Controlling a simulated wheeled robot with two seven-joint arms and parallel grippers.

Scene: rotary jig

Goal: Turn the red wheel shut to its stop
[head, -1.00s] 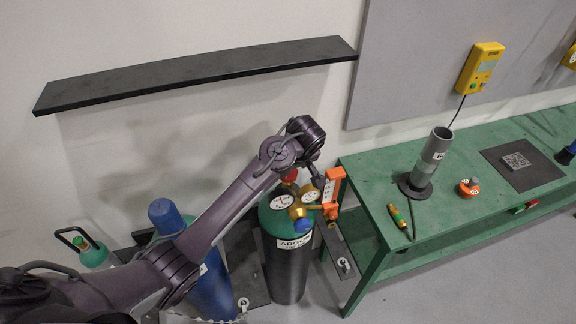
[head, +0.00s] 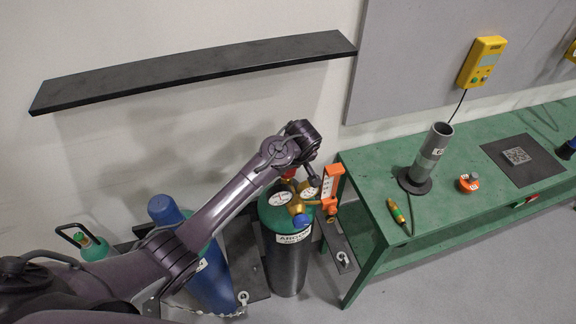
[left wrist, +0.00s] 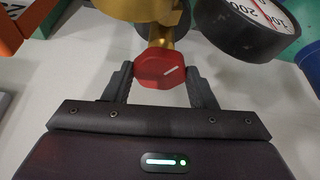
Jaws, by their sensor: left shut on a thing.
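The red wheel (left wrist: 160,70) is a small faceted red knob with a white mark, on a brass valve stem in the left wrist view. My left gripper (left wrist: 160,82) is shut on it, with one dark finger on each side. In the head view, a bit of the red wheel (head: 289,174) shows beside my left gripper (head: 308,178), mostly hidden by my wrist. The wheel belongs to the brass regulator (head: 301,208) on the green-topped argon cylinder (head: 288,262). My right gripper is not in view.
Round gauges (head: 281,199) and an orange bracket (head: 331,185) crowd the valve. A blue cylinder (head: 212,281) stands left of the argon cylinder. A green bench (head: 455,205) stands at the right, bearing a grey tube (head: 430,155). A black shelf (head: 200,68) is on the wall.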

